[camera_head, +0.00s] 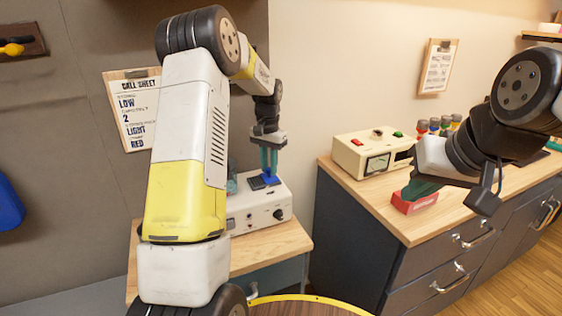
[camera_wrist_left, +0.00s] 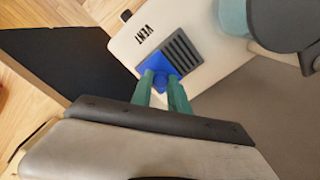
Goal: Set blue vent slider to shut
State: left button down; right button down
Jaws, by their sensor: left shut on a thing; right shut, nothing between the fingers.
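The white vent box (camera_head: 258,205) stands on a wooden surface, with the blue vent slider (camera_head: 270,179) on its top. In the left wrist view the slider (camera_wrist_left: 155,63) is a blue plate with a knob, beside dark grille slats (camera_wrist_left: 182,52) that are partly uncovered. The box top (camera_wrist_left: 122,45) carries the word VENT. My left gripper (camera_head: 268,171) reaches down onto the slider. Its green fingers (camera_wrist_left: 162,84) are shut on the blue knob, which shows between the tips. My right gripper (camera_head: 418,190) is shut, with its fingertips at a red open box.
The red box (camera_head: 415,205) sits on the right wooden counter (camera_head: 372,192), near a cream meter box (camera_head: 372,153) and several coloured-top bottles (camera_head: 436,126). A call sheet (camera_head: 137,108) hangs on the wall. A rounded teal-grey object (camera_wrist_left: 270,20) stands close to the vent box.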

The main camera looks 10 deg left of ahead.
pick_arm(q)
jog(key=a, duration=0.1)
jog(key=s+a, duration=0.2)
jog(key=a, duration=0.1)
jog(key=shift+s, duration=0.25)
jog(key=c, duration=1.3)
grip_release()
jog(key=shift+s+a, duration=0.1)
jog(key=shift+o, duration=0.2)
notch_tip(320, 180, up, 8)
jog(key=shift+f, duration=0.1)
